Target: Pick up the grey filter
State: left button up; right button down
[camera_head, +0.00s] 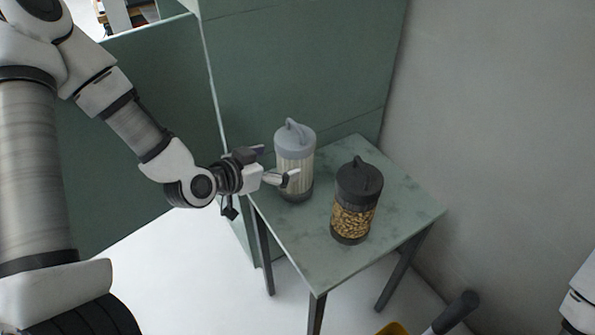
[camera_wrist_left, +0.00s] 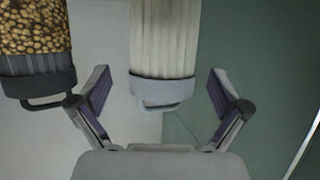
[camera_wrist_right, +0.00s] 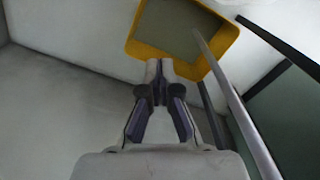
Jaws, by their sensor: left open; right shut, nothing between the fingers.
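The grey filter (camera_head: 294,170), a canister with a grey looped lid and white pleated sides, stands upright at the left back of a small green table. My left gripper (camera_head: 276,165) is open at the filter's left side. In the left wrist view the filter (camera_wrist_left: 163,40) appears inverted, centred between the spread fingers (camera_wrist_left: 160,80). Its sides look clear of both fingers, and I cannot tell whether anything touches. My right gripper (camera_wrist_right: 160,72) is shut and empty, away from the table top; in the head view only part of its arm shows at the right edge.
A dark-lidded canister of yellow-brown granules (camera_head: 353,218) stands on the table (camera_head: 305,245), right of the filter. Green panels (camera_head: 290,60) rise behind and a grey wall (camera_head: 480,130) stands to the right. A yellow-rimmed object (camera_wrist_right: 140,50) and a dark handle (camera_head: 458,308) are low in front.

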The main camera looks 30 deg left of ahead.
pick_arm(q)
jog(key=shift+w+d+f+b, duration=0.1)
jog(key=shift+w+f+b, duration=0.35)
jog(key=shift+f+b, duration=0.15)
jog(key=shift+w+b, duration=0.3)
jog(key=shift+b, duration=0.05)
jog(key=x, duration=0.5)
jog(key=shift+w+r, duration=0.2)
jog(key=shift+w, duration=0.05)
jog(key=shift+c, duration=0.4)
pick_arm(e)
notch_tip(320, 180, down, 3)
jog(key=shift+s, duration=0.1)
pick_arm(q)
jog(key=c, duration=1.2)
jog(key=shift+s, duration=0.1)
jog(key=shift+r, duration=0.15)
pick_arm(e)
jog(key=shift+r, duration=0.1)
